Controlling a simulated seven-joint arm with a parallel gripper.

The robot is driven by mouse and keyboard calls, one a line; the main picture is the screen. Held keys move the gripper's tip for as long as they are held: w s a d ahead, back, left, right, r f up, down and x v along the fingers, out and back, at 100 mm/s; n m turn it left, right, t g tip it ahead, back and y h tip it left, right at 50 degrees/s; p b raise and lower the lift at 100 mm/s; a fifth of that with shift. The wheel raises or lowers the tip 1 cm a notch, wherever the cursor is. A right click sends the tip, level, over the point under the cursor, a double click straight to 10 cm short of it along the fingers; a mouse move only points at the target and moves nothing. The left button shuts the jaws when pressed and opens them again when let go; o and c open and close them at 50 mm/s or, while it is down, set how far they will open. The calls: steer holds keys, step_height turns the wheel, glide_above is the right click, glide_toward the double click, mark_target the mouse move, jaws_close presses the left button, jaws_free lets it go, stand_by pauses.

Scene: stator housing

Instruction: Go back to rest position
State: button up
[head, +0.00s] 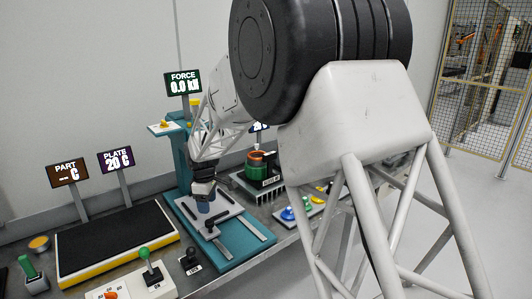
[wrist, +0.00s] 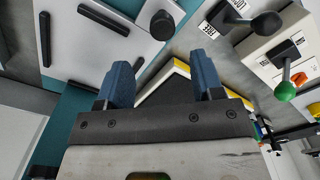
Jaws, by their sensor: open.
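My gripper (head: 203,203) is low over the grey plate (head: 222,208) on the teal station in the head view. In the wrist view my gripper (wrist: 162,82) shows two blue fingers set well apart, with nothing held between them. Part of the grey plate (wrist: 75,35) with black bars and a black knob (wrist: 162,25) lies beyond the fingers. I cannot tell whether the fingers touch anything.
A teal post (head: 182,160) stands behind my gripper. The black hot plate (head: 115,240) with a yellow edge is at left. A lever box (head: 150,275) is in front, with a black knob (head: 190,258) beside it. A green-and-orange part (head: 262,167) stands at right.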

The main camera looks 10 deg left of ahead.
steer(key=s+d+r+m, duration=0.3)
steer(key=s+d+r, duration=0.2)
steer(key=d, duration=0.5)
steer(key=s+d+r+m+t, duration=0.1)
steer(key=s+d+r+m, duration=0.3)
steer(key=d, duration=0.6)
steer(key=s+d+r+m, duration=0.2)
steer(key=s+d+r, duration=0.4)
steer(key=d, duration=0.4)
steer(key=s+d+m, duration=0.3)
steer(key=s+d, duration=0.3)
steer(key=s, duration=0.2)
steer(key=s+d+m+t, duration=0.1)
steer(key=s+d+m, duration=0.2)
steer(key=s, duration=0.6)
steer(key=s+d+f+m, duration=0.1)
steer(key=s+d+m, duration=0.2)
steer(key=s+d, duration=0.5)
steer(key=shift+s+d+t, duration=0.3)
steer(key=shift+s+d, duration=0.05)
steer(key=shift+s, duration=0.4)
steer(key=shift+f, duration=0.1)
